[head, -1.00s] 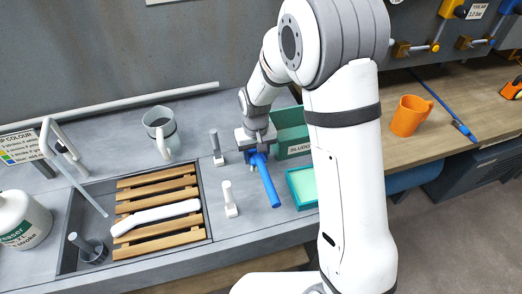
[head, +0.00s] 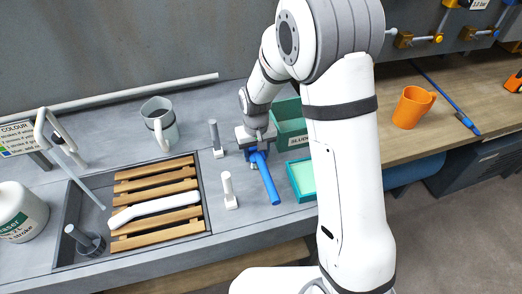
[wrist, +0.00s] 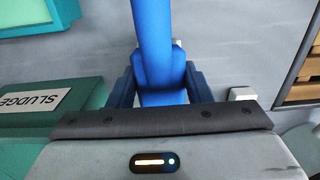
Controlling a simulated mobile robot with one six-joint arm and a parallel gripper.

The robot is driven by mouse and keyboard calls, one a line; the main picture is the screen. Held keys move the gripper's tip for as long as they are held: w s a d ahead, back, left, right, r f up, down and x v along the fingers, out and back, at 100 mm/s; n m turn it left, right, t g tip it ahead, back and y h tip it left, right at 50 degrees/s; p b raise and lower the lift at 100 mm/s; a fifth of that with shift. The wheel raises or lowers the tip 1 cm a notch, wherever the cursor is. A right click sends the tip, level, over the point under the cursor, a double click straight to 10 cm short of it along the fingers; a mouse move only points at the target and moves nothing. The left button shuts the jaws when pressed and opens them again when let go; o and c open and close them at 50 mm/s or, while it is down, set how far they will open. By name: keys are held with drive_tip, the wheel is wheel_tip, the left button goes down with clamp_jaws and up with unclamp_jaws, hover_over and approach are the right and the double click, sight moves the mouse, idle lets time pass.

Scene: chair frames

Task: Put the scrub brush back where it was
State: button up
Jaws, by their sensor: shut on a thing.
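The scrub brush (head: 267,182) shows as a thick blue handle slanting down and to the right from my gripper (head: 258,152). In the wrist view the blue handle (wrist: 152,35) runs away from me between my blue fingers (wrist: 158,88). My gripper is shut on it. Any bristle end is hidden by the fingers and wrist. The brush is over the grey counter, between the white post and the teal tray. I cannot tell whether it touches the counter.
A green bin (head: 290,127) labelled SLUDGE and a teal tray (head: 290,178) stand close on the right. A grey post (head: 215,138) and a white post (head: 229,190) stand left. Further left are a jug (head: 160,122) and a sink with wooden slats (head: 155,185).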

drive_tip(key=shift+f, duration=0.4)
drive_tip(key=o, duration=1.2)
drive_tip(key=shift+o, duration=0.2)
drive_tip(key=shift+r, duration=0.15)
wheel_tip(320, 180, up, 8)
drive_tip(key=shift+f+b, duration=0.2)
drive_tip(key=shift+b, duration=0.35)
